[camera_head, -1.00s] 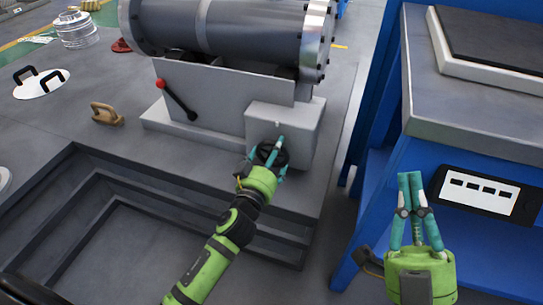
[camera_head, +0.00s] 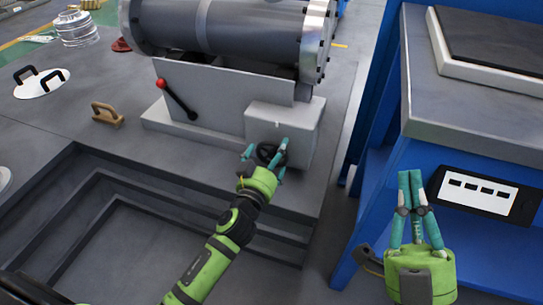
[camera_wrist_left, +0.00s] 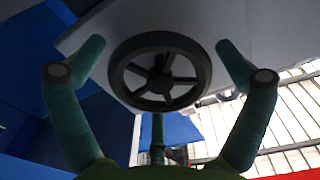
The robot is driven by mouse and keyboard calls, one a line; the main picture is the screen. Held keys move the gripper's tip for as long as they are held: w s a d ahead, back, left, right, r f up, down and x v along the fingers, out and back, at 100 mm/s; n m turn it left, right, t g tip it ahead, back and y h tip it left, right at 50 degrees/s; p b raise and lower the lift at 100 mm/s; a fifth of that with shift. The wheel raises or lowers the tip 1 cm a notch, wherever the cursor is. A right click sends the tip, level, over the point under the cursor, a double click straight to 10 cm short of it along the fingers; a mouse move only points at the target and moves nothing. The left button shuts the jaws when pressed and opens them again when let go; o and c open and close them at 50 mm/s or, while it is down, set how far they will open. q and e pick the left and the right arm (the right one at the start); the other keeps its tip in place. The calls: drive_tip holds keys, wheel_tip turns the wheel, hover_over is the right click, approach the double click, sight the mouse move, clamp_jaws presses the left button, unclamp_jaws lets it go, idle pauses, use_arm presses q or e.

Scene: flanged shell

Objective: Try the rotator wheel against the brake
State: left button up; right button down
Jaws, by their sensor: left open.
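The rotator wheel (camera_head: 268,152) is a small black spoked handwheel on the front of a grey box (camera_head: 290,122) under the large grey flanged shell (camera_head: 250,28). My left gripper (camera_head: 266,150) is open at the wheel, with fingers on either side of its rim. In the left wrist view the wheel (camera_wrist_left: 160,72) shows between the spread fingers; I cannot tell whether they touch it. The brake seems to be the lever (camera_head: 178,100) with a red knob on the cradle's front, tilted up to the left. My right gripper (camera_head: 410,178) is empty, its fingertips together.
A blue-framed bench (camera_head: 480,145) stands at the right, close to my right gripper. A recessed grey well (camera_head: 110,250) lies at lower left. A tan handle (camera_head: 107,114), a white lid (camera_head: 42,84) and a glass jar (camera_head: 76,30) sit on the deck at left.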

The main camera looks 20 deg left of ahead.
use_arm(q)
drive_tip(key=shift+s, duration=0.1)
drive_tip(key=s, duration=0.6)
drive_tip(key=shift+s+a, duration=0.15)
drive_tip(key=shift+s, duration=0.25)
idle(0.3)
idle(0.3)
